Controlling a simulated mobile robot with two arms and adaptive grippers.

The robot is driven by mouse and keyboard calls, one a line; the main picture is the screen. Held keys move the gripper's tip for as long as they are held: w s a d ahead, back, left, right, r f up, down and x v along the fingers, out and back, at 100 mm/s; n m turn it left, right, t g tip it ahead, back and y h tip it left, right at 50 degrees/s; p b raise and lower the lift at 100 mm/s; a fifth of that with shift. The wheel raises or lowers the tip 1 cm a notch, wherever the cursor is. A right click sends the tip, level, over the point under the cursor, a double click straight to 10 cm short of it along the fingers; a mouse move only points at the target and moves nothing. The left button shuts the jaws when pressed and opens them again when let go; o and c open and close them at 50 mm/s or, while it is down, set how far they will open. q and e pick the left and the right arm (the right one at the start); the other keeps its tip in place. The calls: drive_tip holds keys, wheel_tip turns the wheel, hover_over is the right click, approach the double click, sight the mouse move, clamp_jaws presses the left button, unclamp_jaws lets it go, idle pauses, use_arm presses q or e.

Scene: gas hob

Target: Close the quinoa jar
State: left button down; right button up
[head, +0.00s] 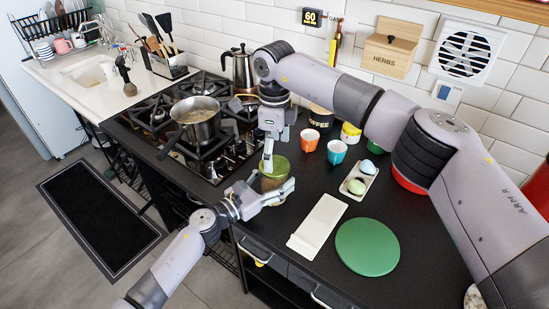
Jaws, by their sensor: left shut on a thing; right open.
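The quinoa jar (270,184) stands near the front edge of the dark counter, right of the hob. Its contents look brownish. A green lid (279,167) sits at its top; I cannot tell whether it is seated or screwed tight. My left gripper (277,193) comes from the lower left and is shut on the jar's body, hiding part of it. My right gripper (268,164) points down from above, open, with its fingertips at the lid's left side. I cannot tell whether they touch the lid.
A pot (196,122) stands on the gas hob to the left, its handle toward the front. Orange (309,140) and teal (336,152) cups stand behind right. A tray with eggs (358,181), a white board (318,224) and a green round board (367,247) lie right.

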wheel_tip(320, 180, up, 9)
drive_tip(key=shift+f, duration=0.2)
use_arm(q)
drive_tip(key=shift+c, duration=1.7)
unclamp_jaws()
drive_tip(key=v, duration=1.2)
drive_tip(key=shift+s+f, duration=0.1)
use_arm(e)
drive_tip(key=shift+f, duration=0.1)
